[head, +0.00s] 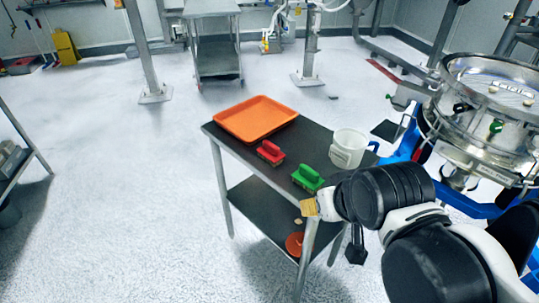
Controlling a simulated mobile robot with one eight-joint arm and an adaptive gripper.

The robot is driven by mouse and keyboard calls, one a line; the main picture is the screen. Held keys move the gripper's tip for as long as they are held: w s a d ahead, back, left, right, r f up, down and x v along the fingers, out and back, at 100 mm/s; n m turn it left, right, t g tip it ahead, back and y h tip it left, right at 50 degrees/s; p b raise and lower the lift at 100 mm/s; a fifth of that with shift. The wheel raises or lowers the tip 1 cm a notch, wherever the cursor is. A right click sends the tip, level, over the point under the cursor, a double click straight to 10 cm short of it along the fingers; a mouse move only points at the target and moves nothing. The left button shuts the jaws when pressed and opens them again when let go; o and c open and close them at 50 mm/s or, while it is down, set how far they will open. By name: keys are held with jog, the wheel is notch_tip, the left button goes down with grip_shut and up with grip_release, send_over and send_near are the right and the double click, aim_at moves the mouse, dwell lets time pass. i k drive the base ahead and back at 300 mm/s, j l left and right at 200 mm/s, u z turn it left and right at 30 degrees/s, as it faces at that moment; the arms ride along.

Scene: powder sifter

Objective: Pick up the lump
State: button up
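A small tan, blocky piece (310,207), which looks like the lump, shows at the front corner of the dark-topped table (318,135), right beside the end of my white and black arm. I cannot tell whether it rests on the table or touches my arm. A smaller tan bit (298,221) shows below it, near the lower shelf. A dark part hanging below my arm, right of the table, looks like my gripper (356,249). Its fingers are too small and dark to tell if they are open, and nothing is clearly seen in it.
On the table are an orange tray (256,118), a red-handled brush (270,152), a green-handled brush (307,178) and a white jug (348,148). An orange-red round item (295,244) is on the lower shelf. A steel sifter (490,110) stands right.

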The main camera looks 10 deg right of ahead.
aim_at(492, 89)
jog(key=z, duration=1.7)
jog(key=i+j+z, duration=0.2)
jog(key=i+z, duration=0.2)
jog(key=i, duration=0.15)
jog(key=i+j+z, duration=0.35)
jog(key=i, duration=0.15)
jog(key=i+j+z, duration=0.4)
jog(key=i+j, duration=0.05)
jog(key=i, duration=0.05)
